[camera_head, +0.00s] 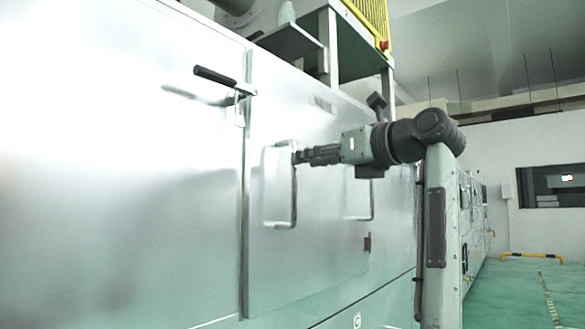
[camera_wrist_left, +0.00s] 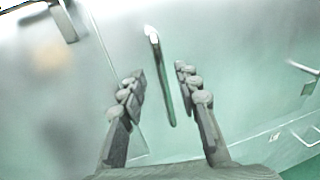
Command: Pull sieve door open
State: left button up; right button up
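The sieve door (camera_head: 330,260) is a flat silvery panel on a large metal cabinet and looks shut, flush with its neighbour. It carries an upright metal bar handle (camera_head: 294,205) near its left side. My left gripper (camera_head: 297,157) reaches in from the right at the upper part of this handle. In the left wrist view the gripper (camera_wrist_left: 158,76) is open, with its two fingers on either side of the handle (camera_wrist_left: 161,80) and visible gaps to it. The handle's contact with the fingers is not seen. My right gripper is in neither view.
A black-gripped latch lever (camera_head: 215,77) sticks out at the door's upper left edge. A second handle (camera_head: 371,200) is further right on the panel. A yellow guard rail (camera_head: 370,18) stands above. Green floor (camera_head: 515,290) is open at right, with a low yellow-black barrier (camera_head: 532,256).

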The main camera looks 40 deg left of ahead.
pick_arm(q)
jog(key=x, duration=0.5)
jog(key=shift+a, duration=0.35)
grip_shut()
